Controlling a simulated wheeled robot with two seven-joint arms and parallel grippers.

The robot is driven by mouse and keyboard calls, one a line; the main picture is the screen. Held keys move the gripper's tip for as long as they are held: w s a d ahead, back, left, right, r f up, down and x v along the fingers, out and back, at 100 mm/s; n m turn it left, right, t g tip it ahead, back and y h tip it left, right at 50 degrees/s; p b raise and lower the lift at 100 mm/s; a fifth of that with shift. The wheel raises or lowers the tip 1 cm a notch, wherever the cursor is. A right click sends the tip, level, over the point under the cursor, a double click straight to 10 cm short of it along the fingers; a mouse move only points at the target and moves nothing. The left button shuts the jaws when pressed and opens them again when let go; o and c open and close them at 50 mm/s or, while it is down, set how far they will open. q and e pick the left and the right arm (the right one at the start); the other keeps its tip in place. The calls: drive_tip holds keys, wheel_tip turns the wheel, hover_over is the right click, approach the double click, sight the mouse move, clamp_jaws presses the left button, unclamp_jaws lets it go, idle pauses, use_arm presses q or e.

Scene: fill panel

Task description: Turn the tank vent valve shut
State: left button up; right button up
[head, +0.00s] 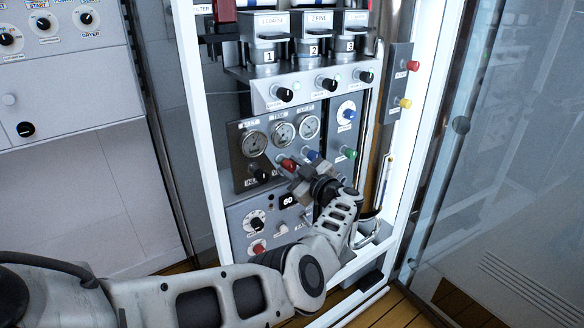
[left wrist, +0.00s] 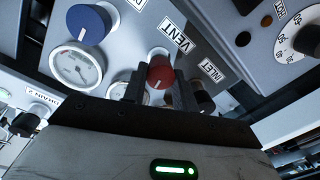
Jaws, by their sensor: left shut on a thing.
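The vent valve is a red knob (left wrist: 160,72) beside a white VENT label (left wrist: 173,36) in the left wrist view. A white pointer mark shows on its lower side. In the head view the red knob (head: 287,164) sits on the grey panel below the round gauges. My left gripper (head: 302,180) reaches it from the lower right. In the left wrist view its dark fingers (left wrist: 157,92) stand on either side of the red knob and are shut on it. The fingers hide part of the knob's sides. My right gripper is in neither view.
A blue knob (left wrist: 88,24) and a black knob by the INLET label (left wrist: 212,70) flank the red knob closely. A green knob (head: 349,152) is to the right. A black knob (head: 261,176) is to the left. A white frame post (head: 203,130) borders the panel.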

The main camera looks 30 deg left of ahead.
use_arm(q)
drive_tip(key=shift+d+f+m, duration=0.1)
drive_tip(key=shift+m, duration=1)
drive_tip(key=o, duration=1)
drive_tip(key=shift+d, duration=0.1)
